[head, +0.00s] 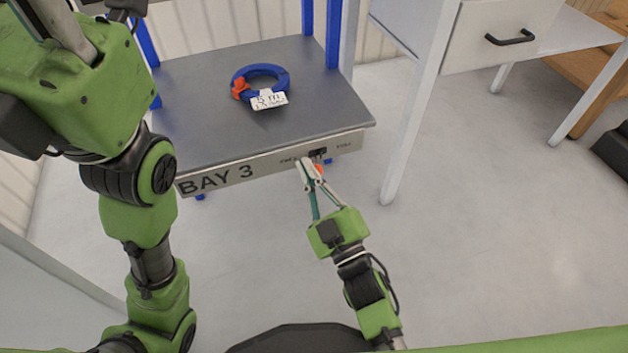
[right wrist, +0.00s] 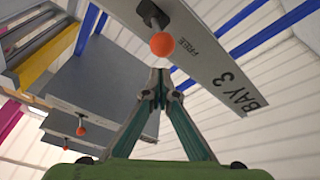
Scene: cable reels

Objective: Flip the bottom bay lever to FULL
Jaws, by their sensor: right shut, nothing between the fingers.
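The bottom bay is a grey shelf (head: 215,90) with a pale front rail marked BAY 3 (head: 215,180). Its lever has a black mount (head: 317,154) and an orange ball knob (head: 319,169), between a small left label, which reads FREE in the right wrist view (right wrist: 200,51), and a right label that looks like FULL (head: 343,147). The knob (right wrist: 162,44) is just beyond my fingertips there. My right gripper (head: 307,164) is shut and empty, its tips just left of the knob; contact is unclear. My left arm fills the left side; its fingers are not visible.
A blue cable reel (head: 262,77) with an orange clip and white tag lies on the shelf. Blue posts (head: 334,35) rise at its corners. A white table with a drawer (head: 500,38) stands right. Higher shelves with orange knobs (right wrist: 81,131) show in the wrist view.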

